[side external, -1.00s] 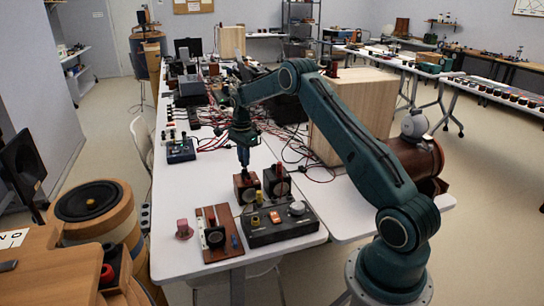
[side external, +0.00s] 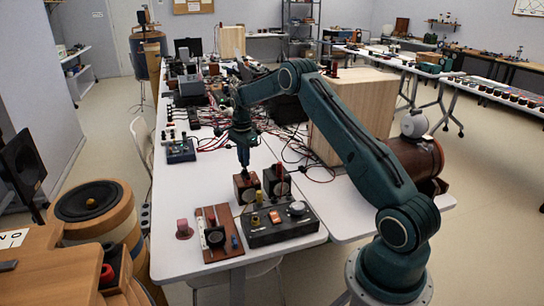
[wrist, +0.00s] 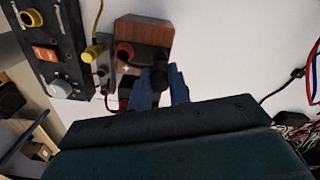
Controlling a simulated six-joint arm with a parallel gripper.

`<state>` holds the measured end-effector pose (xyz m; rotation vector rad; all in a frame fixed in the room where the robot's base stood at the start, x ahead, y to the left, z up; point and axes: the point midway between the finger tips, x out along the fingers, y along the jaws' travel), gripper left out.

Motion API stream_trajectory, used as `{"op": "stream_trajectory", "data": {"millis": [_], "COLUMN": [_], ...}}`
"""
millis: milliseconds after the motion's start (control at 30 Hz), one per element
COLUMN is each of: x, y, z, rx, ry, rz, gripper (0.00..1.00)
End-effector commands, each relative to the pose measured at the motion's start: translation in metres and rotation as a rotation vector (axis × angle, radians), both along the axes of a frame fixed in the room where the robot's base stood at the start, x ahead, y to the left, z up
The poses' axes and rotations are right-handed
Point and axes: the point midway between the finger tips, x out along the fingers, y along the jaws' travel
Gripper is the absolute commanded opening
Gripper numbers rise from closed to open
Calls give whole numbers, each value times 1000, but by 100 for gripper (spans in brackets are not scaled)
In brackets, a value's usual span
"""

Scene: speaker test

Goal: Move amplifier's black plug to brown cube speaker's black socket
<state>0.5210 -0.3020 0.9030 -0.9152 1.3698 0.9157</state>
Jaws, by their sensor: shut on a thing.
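My gripper (wrist: 161,86) has its blue fingers closed around a black plug (wrist: 159,68) in the wrist view. The plug is at the edge of a brown cube speaker (wrist: 145,32), beside a red plug or socket (wrist: 124,52). I cannot tell whether the plug is seated, as the fingers hide its tip.
A brown board (side external: 217,252) with a round meter lies left of the amplifier, beside a pink cylinder (side external: 184,229). Red cables (side external: 295,150) lie behind. White table is free to the left.

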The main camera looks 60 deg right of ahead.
Motion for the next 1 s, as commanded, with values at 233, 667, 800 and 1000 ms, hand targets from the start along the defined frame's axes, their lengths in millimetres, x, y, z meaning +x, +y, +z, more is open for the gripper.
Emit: {"op": "stream_trajectory", "data": {"millis": [233, 667, 800, 1000], "x": [0, 0, 0, 0], "y": [0, 0, 0, 0], "z": [0, -7, -9, -9], "rx": [0, 0, 0, 0], "ry": [0, 0, 0, 0], "rz": [0, 0, 0, 0], "gripper": [0, 0, 0, 0]}}
